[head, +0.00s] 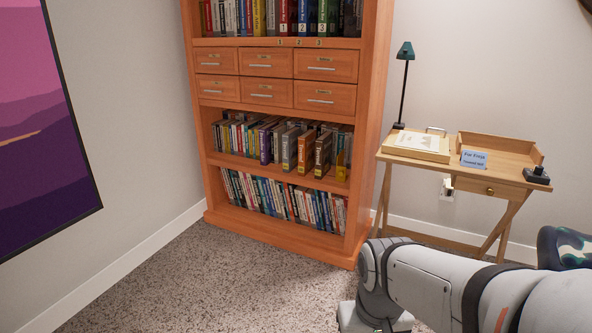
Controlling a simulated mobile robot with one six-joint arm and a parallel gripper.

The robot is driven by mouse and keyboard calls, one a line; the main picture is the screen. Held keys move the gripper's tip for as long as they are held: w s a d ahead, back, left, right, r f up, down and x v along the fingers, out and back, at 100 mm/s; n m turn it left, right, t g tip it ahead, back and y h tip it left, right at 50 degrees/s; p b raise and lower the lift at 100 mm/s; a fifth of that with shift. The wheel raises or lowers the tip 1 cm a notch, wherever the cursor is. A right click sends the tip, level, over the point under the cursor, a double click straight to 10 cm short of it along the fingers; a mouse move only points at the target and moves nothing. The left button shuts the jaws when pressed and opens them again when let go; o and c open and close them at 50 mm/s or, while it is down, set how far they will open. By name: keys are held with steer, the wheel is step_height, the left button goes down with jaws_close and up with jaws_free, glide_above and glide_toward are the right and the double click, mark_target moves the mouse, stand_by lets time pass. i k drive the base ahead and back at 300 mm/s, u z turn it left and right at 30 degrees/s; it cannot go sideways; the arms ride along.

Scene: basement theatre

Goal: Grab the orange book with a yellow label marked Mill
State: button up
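An orange-brown book (305,152) stands upright on the middle open shelf of the wooden bookcase (370,100), to the right of centre. It stands between a grey-brown book (289,150) and a dark brown book (322,155). Its spine carries some marking, but the lettering is too small to read, so I cannot confirm a yellow label marked Mill. My grey-white arm reaches in from the lower right, in front of and apart from the bookcase. My gripper's fingers do not show.
Small drawers (267,64) sit above that shelf, and a packed row of books (275,197) stands below. A wooden desk (455,170) with a dark green lamp (405,52) is at right. Speckled carpet (200,275) lies clear in front of the bookcase.

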mark_target(307, 139)
steer(key=z, duration=0.2)
steer(key=i, duration=2)
steer(key=u, duration=0.4)
